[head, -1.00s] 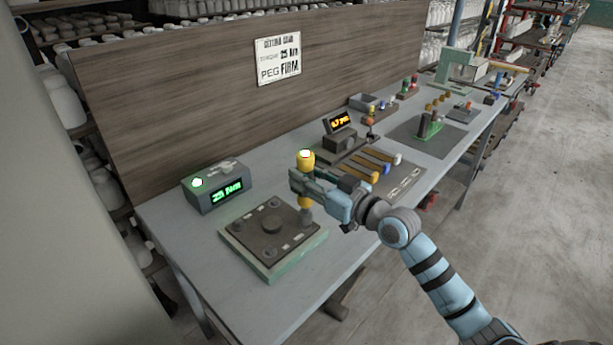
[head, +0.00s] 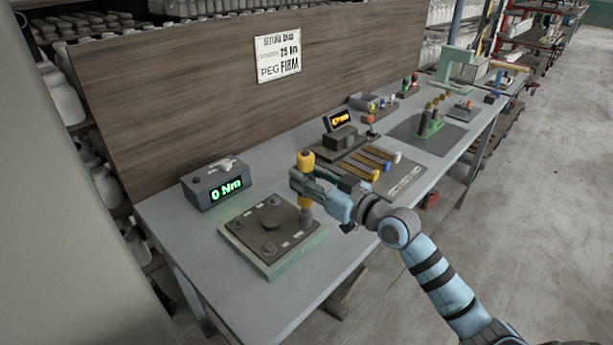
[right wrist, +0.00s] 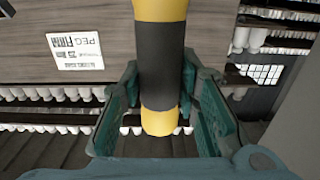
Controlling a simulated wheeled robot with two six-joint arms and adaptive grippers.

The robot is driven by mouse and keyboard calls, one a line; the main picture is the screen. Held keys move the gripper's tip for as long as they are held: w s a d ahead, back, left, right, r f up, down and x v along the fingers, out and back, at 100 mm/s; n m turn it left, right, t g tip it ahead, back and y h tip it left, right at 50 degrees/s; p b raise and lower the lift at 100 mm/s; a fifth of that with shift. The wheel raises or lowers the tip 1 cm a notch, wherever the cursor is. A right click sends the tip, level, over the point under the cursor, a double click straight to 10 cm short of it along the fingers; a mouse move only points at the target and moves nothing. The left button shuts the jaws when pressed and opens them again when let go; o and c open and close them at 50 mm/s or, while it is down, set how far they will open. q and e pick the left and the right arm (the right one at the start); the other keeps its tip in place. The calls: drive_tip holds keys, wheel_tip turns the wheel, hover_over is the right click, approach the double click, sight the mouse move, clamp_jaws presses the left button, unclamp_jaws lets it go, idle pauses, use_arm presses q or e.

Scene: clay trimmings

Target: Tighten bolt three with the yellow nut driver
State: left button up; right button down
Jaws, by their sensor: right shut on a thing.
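The yellow nut driver (head: 306,160) stands upright in my right gripper (head: 303,181), which is shut on its handle. In the right wrist view its yellow shaft with a dark band (right wrist: 160,75) sits between the fingers. The driver's lower end is over the right corner of the dark bolt plate (head: 285,228), on or just above the bolt there; I cannot tell if it touches. No bolt number is legible. The torque box (head: 212,186) reads 0 Nm in green. My left gripper is not in view.
A sign (head: 278,57) on the wooden back panel reads 25 Nm and PEG FIRM. Right of the driver are an amber display (head: 341,119) and a mat (head: 409,180) with several coloured-ended tools. The bench's front left is clear.

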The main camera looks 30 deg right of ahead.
drive_tip(key=shift+f+b, duration=0.35)
drive_tip(key=shift+f, duration=0.05)
idle(2.9)
